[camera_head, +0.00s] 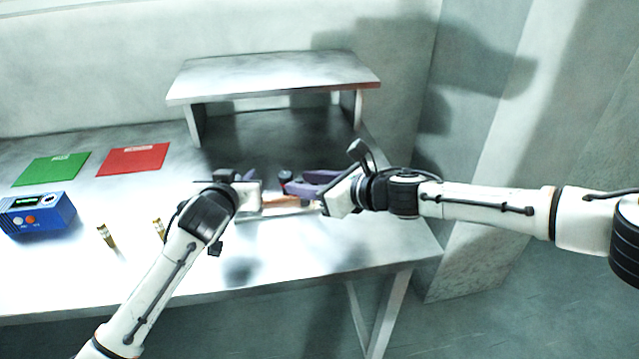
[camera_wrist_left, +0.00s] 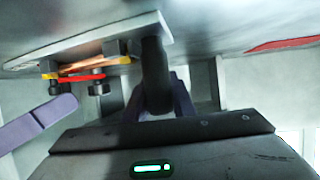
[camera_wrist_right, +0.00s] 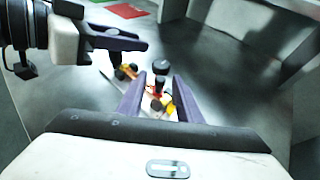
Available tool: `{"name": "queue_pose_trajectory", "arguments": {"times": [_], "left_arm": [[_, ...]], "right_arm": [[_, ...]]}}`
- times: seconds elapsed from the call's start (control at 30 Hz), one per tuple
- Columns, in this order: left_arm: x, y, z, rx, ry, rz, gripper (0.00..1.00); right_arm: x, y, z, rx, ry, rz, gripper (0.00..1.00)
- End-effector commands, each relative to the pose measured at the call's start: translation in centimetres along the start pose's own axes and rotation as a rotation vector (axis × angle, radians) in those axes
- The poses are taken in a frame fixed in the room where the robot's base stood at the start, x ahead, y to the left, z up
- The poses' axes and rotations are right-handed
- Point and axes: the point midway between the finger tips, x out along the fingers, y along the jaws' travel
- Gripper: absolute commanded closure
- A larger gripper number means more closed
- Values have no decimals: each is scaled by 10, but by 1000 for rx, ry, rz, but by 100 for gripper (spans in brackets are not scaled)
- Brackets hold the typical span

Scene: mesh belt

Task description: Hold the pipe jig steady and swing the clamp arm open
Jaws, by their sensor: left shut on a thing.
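The pipe jig is a pale base plate (camera_wrist_left: 90,44) with dark blocks, a copper pipe (camera_head: 285,200), a red clamp arm (camera_wrist_left: 82,77) with yellow near it, and a black knob (camera_wrist_left: 98,88). My left gripper (camera_wrist_left: 158,88) is shut on the jig's thick black post (camera_wrist_left: 155,70). In the right wrist view, my right gripper (camera_wrist_right: 158,84) has its purple fingers apart. The red and yellow end of the clamp arm (camera_wrist_right: 166,104) and a black knob (camera_wrist_right: 160,68) show between or just beyond them; contact cannot be told. My grippers partly hide the jig in the head view.
A metal shelf (camera_head: 270,75) stands behind the jig. A green mat (camera_head: 50,170), a red mat (camera_head: 133,159), a blue box with a red button (camera_head: 38,216) and two small brass pieces (camera_head: 106,236) lie to the left. The table front is clear.

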Motion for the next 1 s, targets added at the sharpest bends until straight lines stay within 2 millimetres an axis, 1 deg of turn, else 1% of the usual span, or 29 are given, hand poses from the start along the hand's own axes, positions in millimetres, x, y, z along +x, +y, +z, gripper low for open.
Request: {"name": "queue_pose_trajectory", "arguments": {"times": [0.17, 0.5, 0.6, 0.7, 0.8, 1.0], "left_arm": [[0, -1, -1, -1, 2, -1, 100], [0, -1, -1, 0, 2, -1, 100], [0, -1, -1, 0, 2, -1, 100], [0, -1, -1, 0, 2, -1, 100], [0, -1, -1, 0, 2, -1, 100], [0, -1, -1, 0, 2, -1, 100]], "right_arm": [[-22, -2, 1, 0, -1, -2, 68], [-89, -2, 0, 1, -1, -4, 68], [-104, -2, 0, -1, 0, -4, 68], [-113, -2, 0, 1, 0, -3, 68], [-117, -1, 0, 0, 0, -2, 68], [-118, -1, 0, 0, 0, -2, 68]]}}
